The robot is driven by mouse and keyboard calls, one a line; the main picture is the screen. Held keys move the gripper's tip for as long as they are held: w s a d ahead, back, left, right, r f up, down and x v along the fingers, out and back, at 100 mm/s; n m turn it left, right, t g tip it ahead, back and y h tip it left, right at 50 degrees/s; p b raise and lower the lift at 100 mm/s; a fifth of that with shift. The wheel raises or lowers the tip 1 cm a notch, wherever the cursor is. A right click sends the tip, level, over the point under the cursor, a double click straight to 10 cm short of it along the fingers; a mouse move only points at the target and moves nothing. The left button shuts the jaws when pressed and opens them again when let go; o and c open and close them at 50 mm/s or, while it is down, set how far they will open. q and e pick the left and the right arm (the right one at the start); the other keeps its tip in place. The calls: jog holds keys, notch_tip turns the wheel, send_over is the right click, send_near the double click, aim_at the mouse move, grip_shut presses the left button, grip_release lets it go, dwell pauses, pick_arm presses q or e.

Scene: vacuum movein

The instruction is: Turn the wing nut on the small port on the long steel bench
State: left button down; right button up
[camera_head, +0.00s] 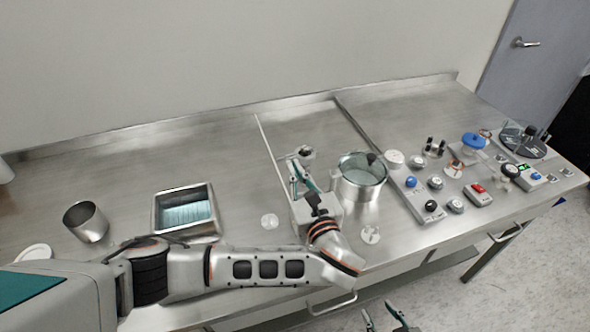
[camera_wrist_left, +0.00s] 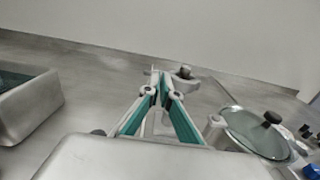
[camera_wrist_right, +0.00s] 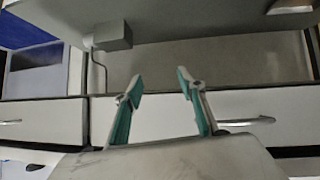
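The small port (camera_head: 306,152) is a short metal fitting standing on the long steel bench (camera_head: 235,160). It also shows in the left wrist view (camera_wrist_left: 186,74), just behind and right of my left fingertips. The wing nut is too small to make out apart from the port and fingertips. My left gripper (camera_wrist_left: 160,78) is at the port's left side, its fingertips close together with a narrow gap. I cannot tell whether the nut is between them. My right gripper (camera_wrist_right: 160,77) is open and empty, below the bench's front edge, facing drawer fronts.
A lidded glass-topped pot (camera_head: 362,178) stands close right of my left gripper. A steel tray (camera_head: 158,215) and a steel cup (camera_head: 86,222) stand left. Several knobs and control boxes (camera_head: 480,195) crowd the right. The bench behind the tray is clear.

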jog(key=shift+a, duration=0.1)
pick_arm(q)
jog(key=shift+n, duration=0.3)
jog(key=shift+a+f+n+b, duration=0.15)
jog(key=shift+n+b, duration=0.5)
jog(key=shift+n, duration=2.55)
pick_arm(e)
jog(key=shift+w+a+r, duration=0.3)
jog(key=shift+w+a, duration=0.05)
jog(key=shift+a, duration=0.2)
jog(key=shift+f, duration=0.1)
pick_arm(q)
jog(key=c, duration=2.4)
grip_release()
jog(key=shift+c, duration=0.2)
jog(key=shift+s+a, duration=0.1)
